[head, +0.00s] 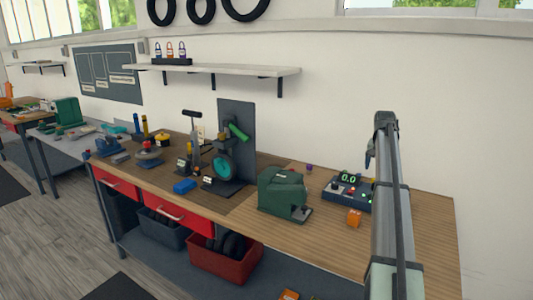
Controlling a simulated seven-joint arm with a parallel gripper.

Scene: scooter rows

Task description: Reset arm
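My arm rises at the right of the head view, over the right end of the workbench (330,242). A small dark part at its far end (370,158) hangs down on the left side and seems to be my gripper. It is mostly hidden behind the arm, and its fingers are too small to make out. I see nothing held there. It shows against the wall, above the blue device with a green display (347,190).
A dark upright panel (236,125) with a teal wheel (223,168) stands further left. A shelf (220,69) is on the wall. Bare wood lies at the bench's right end.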

